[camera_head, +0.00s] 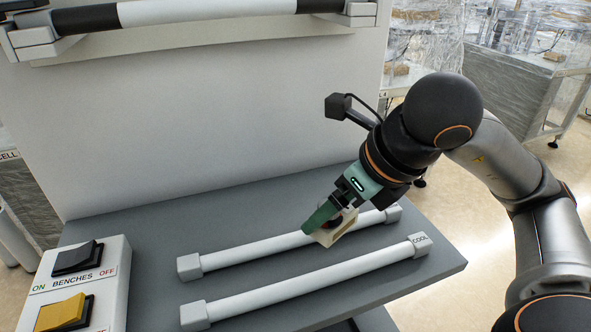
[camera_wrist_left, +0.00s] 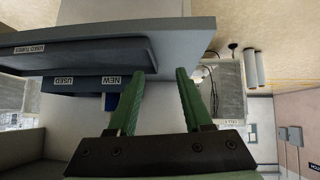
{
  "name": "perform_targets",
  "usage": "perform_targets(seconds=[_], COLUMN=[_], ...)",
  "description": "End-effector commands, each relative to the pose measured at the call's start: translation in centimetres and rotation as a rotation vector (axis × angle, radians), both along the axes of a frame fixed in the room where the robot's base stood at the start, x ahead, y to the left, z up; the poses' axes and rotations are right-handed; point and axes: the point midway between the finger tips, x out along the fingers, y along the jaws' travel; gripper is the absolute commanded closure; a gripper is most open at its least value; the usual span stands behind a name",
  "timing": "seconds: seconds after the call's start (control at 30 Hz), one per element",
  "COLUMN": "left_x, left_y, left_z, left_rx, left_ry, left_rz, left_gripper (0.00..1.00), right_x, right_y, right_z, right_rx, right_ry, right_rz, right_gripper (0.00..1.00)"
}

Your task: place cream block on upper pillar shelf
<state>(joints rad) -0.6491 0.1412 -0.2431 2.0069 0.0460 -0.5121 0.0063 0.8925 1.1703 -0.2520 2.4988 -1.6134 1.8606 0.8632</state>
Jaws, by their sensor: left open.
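A cream block (camera_head: 338,230) is at the fingertips of my right gripper (camera_head: 322,218), over the rear white bar on the grey bench. A green finger covers part of the block. I cannot tell whether the fingers are closed on it or whether it touches the bar. My left gripper (camera_wrist_left: 160,71) shows only in the left wrist view, its two green fingers apart with nothing between them. I cannot make out an upper pillar shelf for certain in either view.
Two white bars lie on the grey bench (camera_head: 240,225); the front bar (camera_head: 310,284) has an end marked COOL. A switch box (camera_head: 103,282) stands at the left. A black-and-white rod (camera_head: 200,12) sits on a wall rack above. The left wrist view shows bins (camera_wrist_left: 90,81) labelled NEW and USED.

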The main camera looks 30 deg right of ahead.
Motion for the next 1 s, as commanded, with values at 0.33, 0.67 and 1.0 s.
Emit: perform_targets(seconds=[0.33,0.67,1.0], left_x=[0.3,-0.6,-1.2], left_y=[1.4,2.1,2.6], left_z=[2.8,3.4,2.5], left_rx=[0.016,0.023,0.031], left_ry=[-0.020,-0.010,0.009], left_rz=[0.030,0.043,0.050], left_gripper=[0.50,0.50,0.50], right_x=[5.6,13.1,14.4], right_y=[-1.4,-3.2,-3.6], right_z=[0.2,0.2,-3.2], right_rx=[-0.002,-0.004,-0.010], right_ry=[-0.002,-0.004,-0.004], right_rz=[0.002,0.002,0.004], right_gripper=[0.79,0.79,0.79])
